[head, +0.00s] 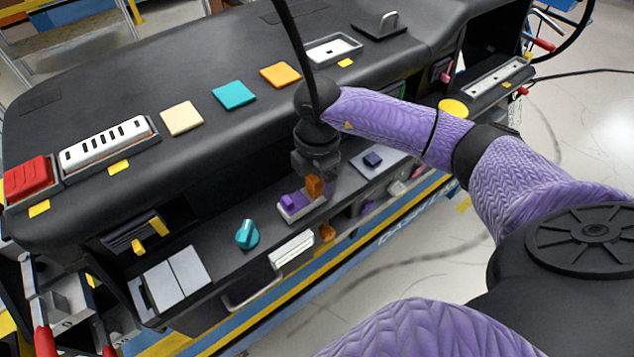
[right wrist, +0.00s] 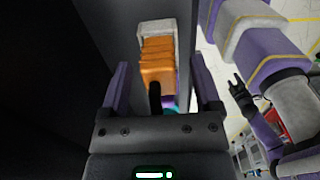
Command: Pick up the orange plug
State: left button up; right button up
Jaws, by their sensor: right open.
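The orange plug (head: 314,187) stands upright in the light socket block (head: 296,212) on the dashboard's lower shelf, beside a purple plug (head: 288,202). My right gripper (head: 316,168) points down right over the orange plug. In the right wrist view, the orange plug (right wrist: 157,65) lies between the two spread purple fingers of the right gripper (right wrist: 160,75), with gaps on both sides. What looks like my left gripper (right wrist: 237,82) shows small at the right of that view; its jaw opening is unclear. It is not in the head view.
A teal knob (head: 247,235) and a white panel (head: 291,248) sit near the socket block. A dark blue button on a grey plate (head: 378,164) is to its right. The dashboard's upper ledge (head: 225,150) rises behind, with coloured squares and a red switch (head: 28,177).

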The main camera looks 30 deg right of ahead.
grip_shut()
pick_arm(q)
jog(key=shift+w+d, duration=0.15)
jog(key=shift+d, duration=0.2)
notch_tip(320, 180, up, 5)
jog(key=p, duration=0.4)
jog(key=shift+w+f+p, duration=0.1)
jog(key=shift+f+p, duration=0.05)
jog(key=shift+p, duration=0.25)
pick_arm(e)
notch_tip(320, 180, up, 14)
